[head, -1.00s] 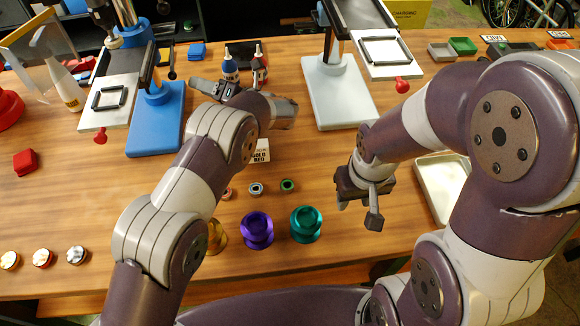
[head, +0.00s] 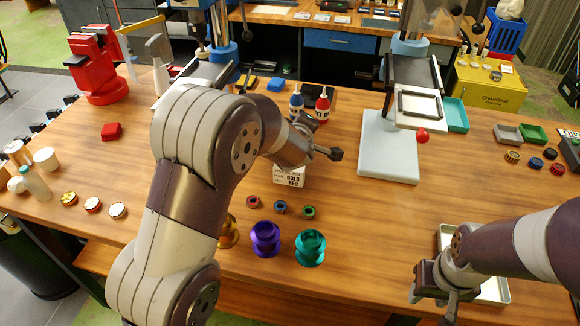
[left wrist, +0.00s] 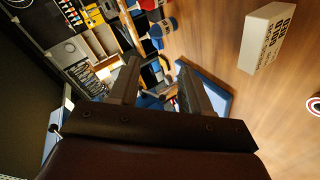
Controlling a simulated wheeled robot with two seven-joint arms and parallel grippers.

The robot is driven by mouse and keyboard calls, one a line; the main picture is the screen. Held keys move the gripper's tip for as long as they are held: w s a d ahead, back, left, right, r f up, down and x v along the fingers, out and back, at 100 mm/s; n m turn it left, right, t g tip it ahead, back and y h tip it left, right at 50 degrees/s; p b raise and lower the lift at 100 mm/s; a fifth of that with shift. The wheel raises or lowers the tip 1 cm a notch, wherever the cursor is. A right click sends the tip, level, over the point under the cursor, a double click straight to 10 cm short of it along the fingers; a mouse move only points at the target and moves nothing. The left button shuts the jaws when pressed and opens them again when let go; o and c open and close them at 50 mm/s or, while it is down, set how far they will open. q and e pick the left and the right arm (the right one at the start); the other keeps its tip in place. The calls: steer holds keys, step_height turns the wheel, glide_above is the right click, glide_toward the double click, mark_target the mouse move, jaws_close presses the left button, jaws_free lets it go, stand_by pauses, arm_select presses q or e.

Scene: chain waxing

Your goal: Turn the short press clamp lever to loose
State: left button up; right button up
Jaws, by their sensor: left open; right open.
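The press with the pale grey base (head: 388,150) stands right of centre in the head view. Its small red knob (head: 421,136) hangs at the front edge of its white plate (head: 422,108). A second press with a blue column (head: 222,52) is mostly hidden behind my left arm; its red knob is out of sight. I cannot tell which press is the short one. My left gripper (head: 322,138) is open and empty, above the table between the bottles and a white box; its parted fingers show in the left wrist view (left wrist: 158,68). My right gripper (head: 442,292) is open near the front right.
Two glue-like bottles, blue (head: 297,102) and red (head: 322,106), stand behind my left gripper. A white box (head: 290,176) and purple (head: 265,238) and teal (head: 310,247) spools sit in front. A metal tray (head: 494,290) lies beside my right gripper. Table between grey press and tray is clear.

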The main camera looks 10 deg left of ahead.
arm_select(q)
steer(key=s+f+m+g+h, duration=0.1)
steer(key=s+f+m+g, duration=0.1)
steer(key=s+m, duration=0.4)
steer(key=s+g, duration=0.1)
steer(key=s, duration=0.3)
steer(key=shift+a+f+g+h, duration=0.3)
steer(key=shift+a+f+h, duration=0.05)
steer(key=shift+f+h, duration=0.05)
steer(key=shift+s, duration=0.1)
